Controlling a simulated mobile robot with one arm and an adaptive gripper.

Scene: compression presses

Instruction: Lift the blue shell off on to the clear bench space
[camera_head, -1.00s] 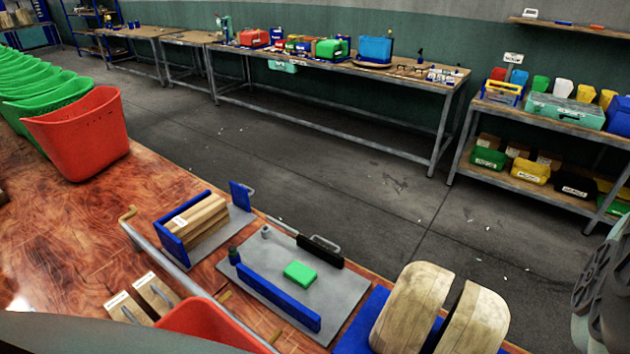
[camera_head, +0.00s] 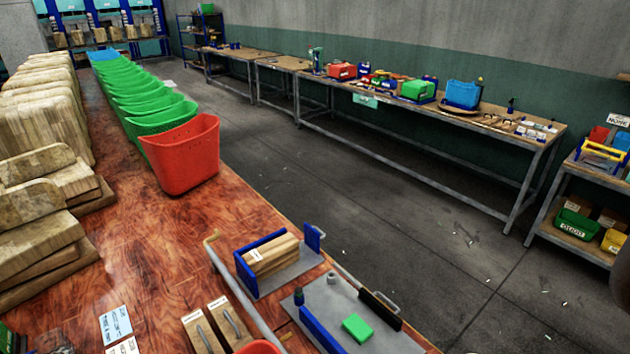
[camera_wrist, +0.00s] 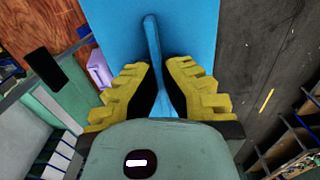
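My gripper (camera_wrist: 158,75) has yellow, stepped fingers with black pads, seen in the wrist view. The pads sit close on both sides of an upright rib on a large, smooth blue piece, which I take as the blue shell (camera_wrist: 108,28). The fingers look shut on the rib. The shell's far end runs out of the top of the view, and my wrist hides its near end. The gripper is not in the head view. The reddish wooden bench (camera_head: 150,265) has bare surface between the wooden forms and the row of shells.
A row of green shells (camera_head: 160,117) with a red one (camera_head: 183,155) in front stands on the bench. A blue thing (camera_head: 103,56) is at the row's far end. Wooden forms (camera_head: 40,215) crowd the left. A fixture with a green block (camera_head: 357,327) lies at front right.

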